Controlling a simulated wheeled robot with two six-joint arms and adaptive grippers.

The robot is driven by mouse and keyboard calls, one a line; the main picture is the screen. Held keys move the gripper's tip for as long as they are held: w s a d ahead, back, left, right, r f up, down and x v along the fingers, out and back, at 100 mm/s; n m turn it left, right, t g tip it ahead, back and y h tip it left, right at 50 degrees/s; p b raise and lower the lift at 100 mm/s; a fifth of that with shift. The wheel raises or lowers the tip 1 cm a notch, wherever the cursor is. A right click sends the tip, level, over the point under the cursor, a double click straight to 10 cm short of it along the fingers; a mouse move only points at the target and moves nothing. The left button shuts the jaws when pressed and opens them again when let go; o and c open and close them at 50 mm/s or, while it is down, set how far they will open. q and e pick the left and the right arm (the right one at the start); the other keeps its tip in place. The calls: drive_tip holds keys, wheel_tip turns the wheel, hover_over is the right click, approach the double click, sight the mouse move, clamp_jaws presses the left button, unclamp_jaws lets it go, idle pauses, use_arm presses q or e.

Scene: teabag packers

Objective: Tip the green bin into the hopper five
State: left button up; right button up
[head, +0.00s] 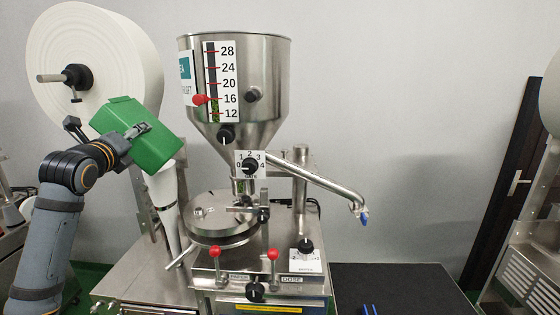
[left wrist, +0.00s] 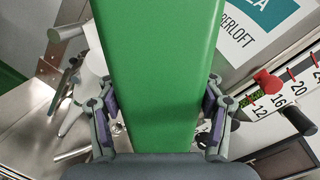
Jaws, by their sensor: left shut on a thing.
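The green bin (head: 142,125) is held in the air left of the steel hopper (head: 265,75), tilted, at the height of the hopper's lower half. My left gripper (head: 138,134) is shut on it. In the left wrist view the bin (left wrist: 158,60) fills the middle between the two fingers of the left gripper (left wrist: 162,98). The bin's inside is hidden, so I cannot tell its contents. The hopper has a scale from 12 to 28 with a red pointer (head: 200,99) near 16. Green material shows low in its sight slot (head: 214,107). My right gripper is not in view.
A large white paper roll (head: 95,50) stands behind the bin. Below the hopper are a numbered dial (head: 250,165), a round steel plate (head: 220,215) and red-knobbed levers (head: 273,255). A steel arm (head: 325,185) reaches right. A black mat (head: 395,285) lies at lower right.

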use_arm(q)
drive_tip(key=s+d+f+m+h, duration=0.2)
drive_tip(key=s+d+f+h, duration=0.4)
drive_tip(key=f, duration=0.7)
drive_tip(key=s+d+f+m+h, duration=0.1)
drive_tip(key=s+d+f+m, duration=0.2)
drive_tip(key=d+f, duration=0.8)
drive_tip(key=s+d+f+g+h, duration=0.1)
drive_tip(key=s+d+f+h, duration=0.1)
drive_tip(key=s+f, duration=0.75)
wheel_tip(320, 180, down, 9)
drive_tip(key=y+b, duration=0.2)
drive_tip(key=b, duration=0.8)
drive_tip(key=shift+d+r, duration=0.15)
drive_tip(key=shift+d, duration=0.25)
